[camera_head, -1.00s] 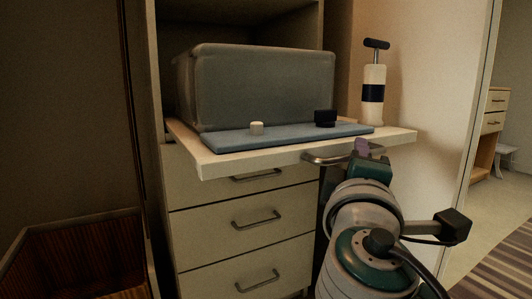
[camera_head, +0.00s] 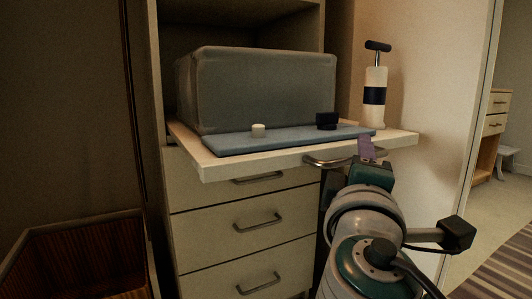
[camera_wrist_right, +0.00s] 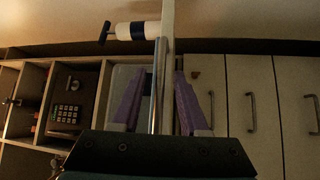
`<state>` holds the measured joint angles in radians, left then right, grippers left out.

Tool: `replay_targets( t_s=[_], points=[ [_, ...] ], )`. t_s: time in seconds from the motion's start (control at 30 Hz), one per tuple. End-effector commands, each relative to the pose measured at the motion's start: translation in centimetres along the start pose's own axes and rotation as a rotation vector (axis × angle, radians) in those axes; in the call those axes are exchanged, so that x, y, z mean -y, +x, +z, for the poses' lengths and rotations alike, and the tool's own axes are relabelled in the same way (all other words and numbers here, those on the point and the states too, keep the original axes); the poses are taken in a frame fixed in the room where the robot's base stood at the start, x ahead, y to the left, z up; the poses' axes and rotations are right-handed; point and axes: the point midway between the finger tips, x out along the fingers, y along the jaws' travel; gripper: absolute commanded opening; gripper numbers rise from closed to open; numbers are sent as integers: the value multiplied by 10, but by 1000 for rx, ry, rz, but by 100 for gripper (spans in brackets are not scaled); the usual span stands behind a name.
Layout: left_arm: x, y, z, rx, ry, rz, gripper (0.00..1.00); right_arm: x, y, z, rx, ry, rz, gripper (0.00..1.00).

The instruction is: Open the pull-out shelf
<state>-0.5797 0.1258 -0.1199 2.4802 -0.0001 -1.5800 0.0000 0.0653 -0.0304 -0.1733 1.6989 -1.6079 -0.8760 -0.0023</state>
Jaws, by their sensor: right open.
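The pull-out shelf (camera_head: 237,164) is a pale board standing out from the cabinet, above the drawers. Its curved metal handle (camera_head: 322,162) is on the front edge. My right gripper (camera_head: 366,148) is at the handle's right end, with purple fingers partly seen. In the right wrist view my right gripper (camera_wrist_right: 161,74) is open, with the metal handle bar (camera_wrist_right: 157,100) running between its two fingers, not clamped. The shelf's edge (camera_wrist_right: 167,22) also shows there. My left gripper is not in view.
Drawers (camera_head: 240,190) with metal handles are below. A wooden box (camera_head: 80,240) stands at lower left.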

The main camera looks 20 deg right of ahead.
Motion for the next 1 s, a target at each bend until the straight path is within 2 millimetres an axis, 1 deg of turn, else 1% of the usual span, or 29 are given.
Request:
replay_targets(
  t_s=[0.3,0.4,0.5,0.63,1.0],
  points=[
    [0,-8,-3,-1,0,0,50,0,-61,0,0,0,-5,44],
    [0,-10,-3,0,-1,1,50,0,-77,0,0,0,-4,44],
    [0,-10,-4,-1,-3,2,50,0,-88,0,0,1,-2,44],
    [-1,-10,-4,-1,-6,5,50,-1,-93,0,0,1,0,44],
    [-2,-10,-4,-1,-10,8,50,-1,-93,0,0,1,0,44]
  ],
)
